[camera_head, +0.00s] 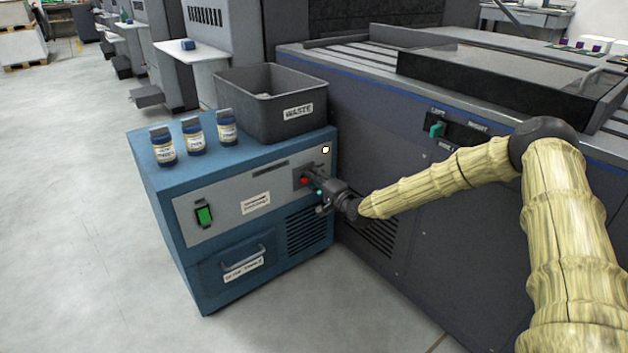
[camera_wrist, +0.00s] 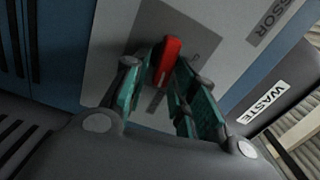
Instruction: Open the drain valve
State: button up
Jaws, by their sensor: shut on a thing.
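The drain valve shows as a red lever handle (camera_wrist: 168,62) on a grey plate in the wrist view. It also shows as a small red spot (camera_head: 304,181) on the front panel of the blue cabinet (camera_head: 240,163) in the head view. My gripper (camera_head: 318,190) reaches the panel from the right. In the wrist view its teal-padded fingers (camera_wrist: 155,88) stand on both sides of the red handle, and it is shut on it. The valve's body behind the handle is partly hidden by the fingers.
A dark waste bin (camera_head: 270,105) and several blue-and-white bottles (camera_head: 195,137) stand on the cabinet top. A green switch (camera_head: 204,214) and a drawer handle (camera_head: 243,258) are on its front. A large dark machine (camera_head: 420,200) stands close on the right. The floor (camera_head: 75,220) at left is clear.

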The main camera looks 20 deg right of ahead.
jog(key=shift+d+f+m, duration=0.1)
jog(key=shift+f+m, duration=0.1)
jog(key=shift+m, duration=0.6)
grip_shut()
jog(key=shift+r, duration=0.1)
jog(key=o, duration=0.6)
grip_release()
jog(key=shift+o, duration=0.7)
jog(key=shift+a, duration=0.25)
jog(key=shift+d, duration=0.15)
